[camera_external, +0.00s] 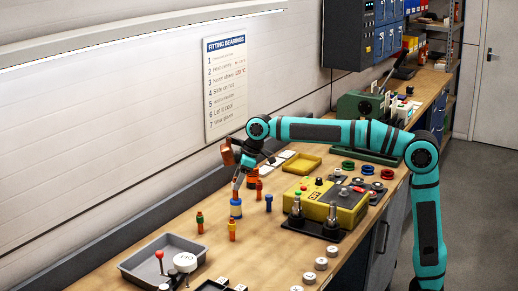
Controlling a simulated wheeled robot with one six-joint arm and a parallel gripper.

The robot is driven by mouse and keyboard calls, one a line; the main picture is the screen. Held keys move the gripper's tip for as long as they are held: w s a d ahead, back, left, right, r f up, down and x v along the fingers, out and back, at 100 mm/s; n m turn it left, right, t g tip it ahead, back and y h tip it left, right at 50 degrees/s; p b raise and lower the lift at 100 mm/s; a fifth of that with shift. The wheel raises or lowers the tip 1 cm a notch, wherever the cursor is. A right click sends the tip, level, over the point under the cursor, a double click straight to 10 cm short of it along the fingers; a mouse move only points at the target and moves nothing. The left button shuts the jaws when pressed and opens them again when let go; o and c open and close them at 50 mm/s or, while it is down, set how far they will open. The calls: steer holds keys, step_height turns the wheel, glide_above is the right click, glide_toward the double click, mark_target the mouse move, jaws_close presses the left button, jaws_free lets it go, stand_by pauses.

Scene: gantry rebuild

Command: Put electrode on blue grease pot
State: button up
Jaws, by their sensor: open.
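A blue pot (236,209) with a paler band stands on the wooden bench, left of the yellow box; I take it as the blue grease pot. My gripper (238,187) points down just above it, jaws open. A thin greyish piece shows between gripper and pot; I cannot tell whether it is a fingertip or the electrode standing on the pot. No other thing is clearly the electrode. Contact between gripper and pot is too small to judge.
Small orange (259,190), blue (268,203), green-and-orange (200,223) and orange-yellow (232,231) pieces stand close around the pot. A grey tray (135,264) lies front left. A yellow control box (345,212) is to the right, a yellow tray (301,163) behind.

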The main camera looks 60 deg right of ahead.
steer(key=v, duration=0.7)
steer(key=shift+r, duration=0.25)
steer(key=shift+s, duration=0.15)
steer(key=s+d+r+m+t, duration=0.2)
steer(key=s+d+t, duration=0.2)
steer(key=s+d, duration=0.4)
steer(key=s+d+r+m+t, duration=0.25)
steer(key=s+d, duration=0.25)
steer(key=s, duration=0.6)
steer(key=s+d+f+m+t+h, duration=0.1)
steer(key=s+d+f+t, duration=0.1)
steer(key=s, duration=0.7)
steer(key=s+d+f+m+t+h, duration=0.1)
steer(key=s+d+f+m+t, duration=0.1)
steer(key=s, duration=0.7)
steer(key=d+f+t, duration=0.1)
steer(key=d+t, duration=0.1)
steer(key=t, duration=0.1)
steer(key=shift+d+h, duration=0.35)
steer(key=shift+h, duration=0.05)
